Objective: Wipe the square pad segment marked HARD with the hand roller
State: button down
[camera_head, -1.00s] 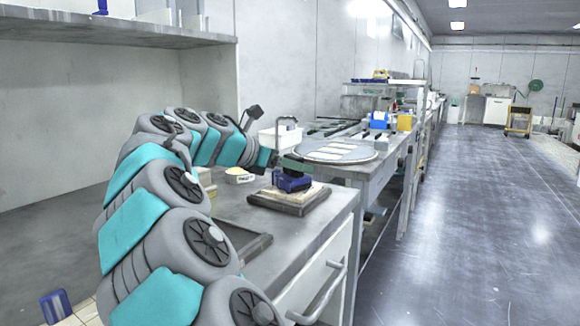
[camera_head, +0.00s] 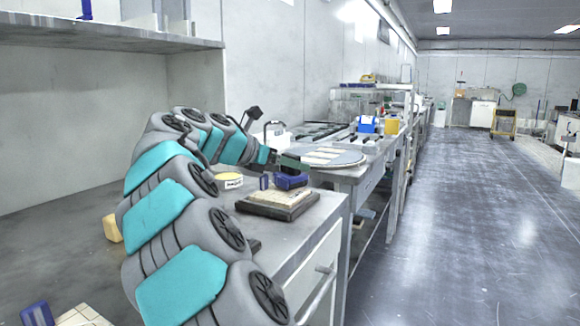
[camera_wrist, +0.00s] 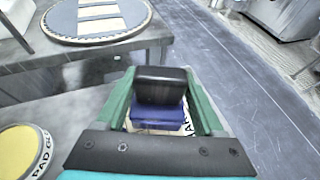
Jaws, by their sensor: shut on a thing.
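My gripper (camera_wrist: 160,82) has green fingers and is shut on the black handle of the hand roller (camera_wrist: 158,118), whose blue body shows below the handle. In the head view the blue roller (camera_head: 291,181) is under my gripper (camera_head: 291,164), over the far right part of a pale square pad segment (camera_head: 272,198) in a dark frame (camera_head: 265,211). In the wrist view part of the pad segment (camera_wrist: 187,129) shows beside the roller with the letters "AR"; the rest of its marking is hidden. I cannot tell whether the roller touches the pad.
A yellow-topped round tub (camera_head: 229,182) stands left of the pad and shows in the wrist view (camera_wrist: 18,152). A round platen with pale strips (camera_head: 340,158) lies behind. A small blue item (camera_head: 264,182) is left of the roller. Open floor (camera_head: 450,220) is right.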

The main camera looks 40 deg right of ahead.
jog(key=shift+r, duration=2.8)
jog(key=shift+r, duration=1.5)
